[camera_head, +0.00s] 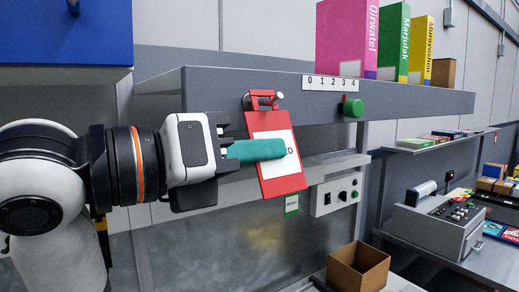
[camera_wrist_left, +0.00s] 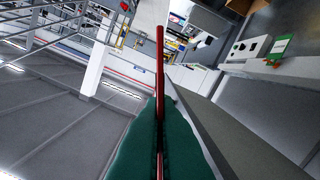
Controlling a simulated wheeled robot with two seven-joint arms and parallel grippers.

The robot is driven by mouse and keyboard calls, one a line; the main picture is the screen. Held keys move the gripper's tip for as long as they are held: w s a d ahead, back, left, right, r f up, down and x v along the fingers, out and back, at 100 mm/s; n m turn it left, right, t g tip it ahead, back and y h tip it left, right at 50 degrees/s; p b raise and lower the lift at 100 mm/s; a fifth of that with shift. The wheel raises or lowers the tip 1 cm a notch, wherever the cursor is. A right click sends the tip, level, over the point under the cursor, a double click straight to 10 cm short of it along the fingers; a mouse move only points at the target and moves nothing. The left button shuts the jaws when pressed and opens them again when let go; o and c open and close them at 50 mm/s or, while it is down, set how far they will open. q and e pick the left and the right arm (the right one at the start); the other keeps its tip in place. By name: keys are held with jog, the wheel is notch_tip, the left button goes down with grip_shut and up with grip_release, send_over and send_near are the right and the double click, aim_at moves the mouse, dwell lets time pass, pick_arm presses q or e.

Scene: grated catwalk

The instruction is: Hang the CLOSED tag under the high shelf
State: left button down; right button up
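The red tag (camera_head: 284,186) with a white label ending in "ED" hangs down, slightly tilted, in front of the grey high shelf (camera_head: 215,92). My left gripper (camera_head: 270,150) comes from the left, its teal fingers shut on the tag and covering part of the label. In the left wrist view the tag (camera_wrist_left: 160,75) shows edge-on as a thin red strip between the teal fingers. The tag's red top loop (camera_head: 263,94) is at a small metal peg (camera_head: 278,97) on the shelf front. I cannot tell whether the peg passes through the loop. My right gripper is not in view.
A 0–4 scale (camera_head: 331,83) and green knob (camera_head: 353,108) are on the shelf front. Pink (camera_head: 345,40), green and yellow boxes stand on top. Below are a small green tag (camera_head: 291,205), a switch panel (camera_head: 335,195) and an open cardboard box (camera_head: 358,268). A blue cabinet (camera_head: 60,35) is upper left.

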pick_arm(q)
jog(key=c, duration=1.6)
grip_release()
